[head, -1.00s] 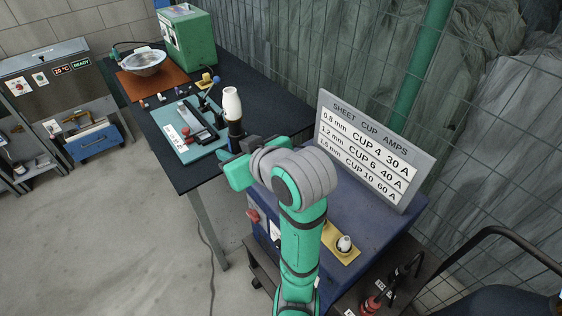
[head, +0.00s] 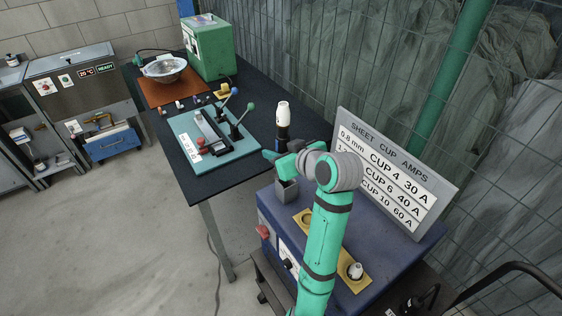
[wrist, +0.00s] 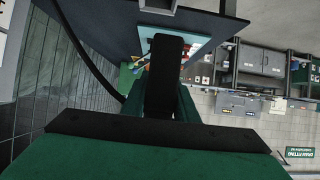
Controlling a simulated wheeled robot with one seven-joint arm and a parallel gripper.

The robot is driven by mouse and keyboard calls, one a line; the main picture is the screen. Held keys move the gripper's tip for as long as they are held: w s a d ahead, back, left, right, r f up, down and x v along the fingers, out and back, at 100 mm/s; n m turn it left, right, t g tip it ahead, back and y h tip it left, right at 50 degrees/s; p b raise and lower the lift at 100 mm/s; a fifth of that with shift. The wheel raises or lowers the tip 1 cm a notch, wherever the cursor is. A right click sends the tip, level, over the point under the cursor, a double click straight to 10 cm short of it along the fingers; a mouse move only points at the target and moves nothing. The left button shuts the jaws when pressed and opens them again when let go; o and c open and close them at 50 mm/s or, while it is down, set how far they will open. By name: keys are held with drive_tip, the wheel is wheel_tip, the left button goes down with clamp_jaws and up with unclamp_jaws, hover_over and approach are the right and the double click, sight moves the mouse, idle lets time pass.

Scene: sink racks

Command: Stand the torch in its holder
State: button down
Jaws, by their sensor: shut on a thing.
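The torch, with a white cup on a dark handle (head: 283,128), stands upright in my gripper (head: 281,150) in the head view. My gripper is shut on its handle. A grey square block that looks like the holder (head: 287,193) sits on the blue machine (head: 352,225), at its far left corner, just below my gripper. My gripper hides the torch's lower end, so I cannot tell whether it is in the block or above it. In the wrist view a dark gripper part fills the middle, and the torch cannot be made out clearly.
The sign board (head: 385,180) stands right of my arm on the machine. A teal tool board (head: 205,145) is on the black table, left. Wire mesh runs behind.

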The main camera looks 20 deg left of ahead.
drive_tip(key=shift+w+d+f, duration=0.1)
drive_tip(key=shift+w+f, duration=0.25)
drive_tip(key=shift+f, duration=0.5)
drive_tip(key=shift+w+d+f, duration=0.1)
drive_tip(key=shift+w+f, duration=0.25)
drive_tip(key=shift+f, duration=0.55)
drive_tip(key=shift+w+d+f, duration=0.1)
drive_tip(key=shift+w+f, duration=0.25)
drive_tip(key=shift+f, duration=0.5)
drive_tip(key=shift+a, duration=0.1)
drive_tip(key=c, duration=1.4)
unclamp_jaws()
drive_tip(key=shift+d, duration=0.25)
drive_tip(key=v, duration=1.2)
drive_tip(key=shift+a, duration=0.15)
